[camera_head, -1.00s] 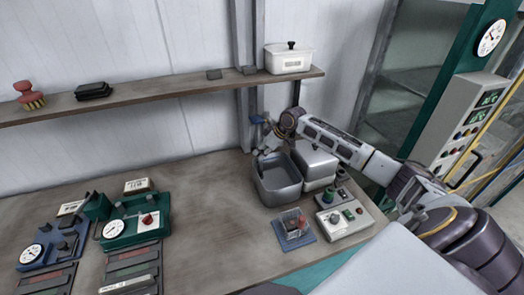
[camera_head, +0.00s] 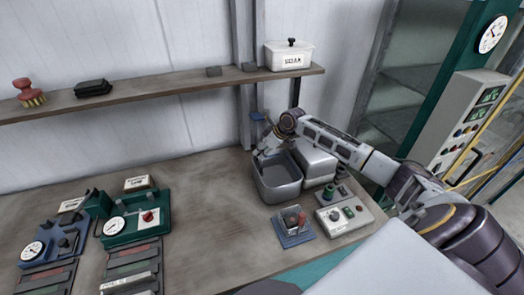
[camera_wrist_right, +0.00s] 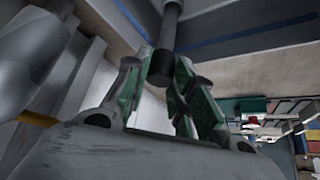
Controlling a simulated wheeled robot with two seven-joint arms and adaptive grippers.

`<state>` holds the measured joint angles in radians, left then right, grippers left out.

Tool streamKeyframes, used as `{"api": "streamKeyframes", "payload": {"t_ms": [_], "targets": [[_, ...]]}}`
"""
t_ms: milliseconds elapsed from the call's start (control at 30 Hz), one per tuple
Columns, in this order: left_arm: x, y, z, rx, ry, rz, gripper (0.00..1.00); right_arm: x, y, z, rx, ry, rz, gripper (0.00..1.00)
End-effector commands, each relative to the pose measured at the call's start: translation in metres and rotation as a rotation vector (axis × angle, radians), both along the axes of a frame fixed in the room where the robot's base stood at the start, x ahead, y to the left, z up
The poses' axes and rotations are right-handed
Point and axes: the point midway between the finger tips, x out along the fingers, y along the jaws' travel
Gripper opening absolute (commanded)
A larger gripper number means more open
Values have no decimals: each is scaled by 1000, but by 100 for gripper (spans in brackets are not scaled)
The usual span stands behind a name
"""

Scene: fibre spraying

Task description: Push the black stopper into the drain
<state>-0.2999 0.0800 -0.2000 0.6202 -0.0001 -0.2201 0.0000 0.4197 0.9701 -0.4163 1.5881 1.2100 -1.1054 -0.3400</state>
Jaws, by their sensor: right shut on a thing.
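My right gripper (camera_head: 262,146) is at the back left of the grey metal basin (camera_head: 277,180), close to its rim. In the right wrist view, the black stopper (camera_wrist_right: 160,70) is a short dark cylinder at the end of a grey rod (camera_wrist_right: 170,25). It sits between the green-padded fingers of my right gripper (camera_wrist_right: 166,82), which are shut on it. In the head view the stopper is too small or hidden to make out. I cannot see the drain opening clearly. My left gripper is not in view.
A grey box (camera_head: 314,162) stands right of the basin. A control box (camera_head: 343,217) and a small blue-based device (camera_head: 293,232) are in front. A shelf (camera_head: 180,95) with a white lidded container (camera_head: 289,56) runs above. The table's middle (camera_head: 215,190) is clear.

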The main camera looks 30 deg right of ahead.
Motion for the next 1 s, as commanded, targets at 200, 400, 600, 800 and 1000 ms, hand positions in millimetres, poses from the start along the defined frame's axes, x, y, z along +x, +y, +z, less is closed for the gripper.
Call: {"api": "streamKeyframes", "payload": {"t_ms": [200,400,600,800,1000], "targets": [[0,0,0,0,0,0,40,0,0,-1,0,0,0,40],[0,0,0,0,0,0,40,0,0,-1,0,0,0,50],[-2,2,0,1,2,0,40,0,0,-1,0,0,0,50],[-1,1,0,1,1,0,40,-3,-2,3,-1,0,-1,50],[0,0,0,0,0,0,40,-10,-7,16,-2,-1,0,50]]}}
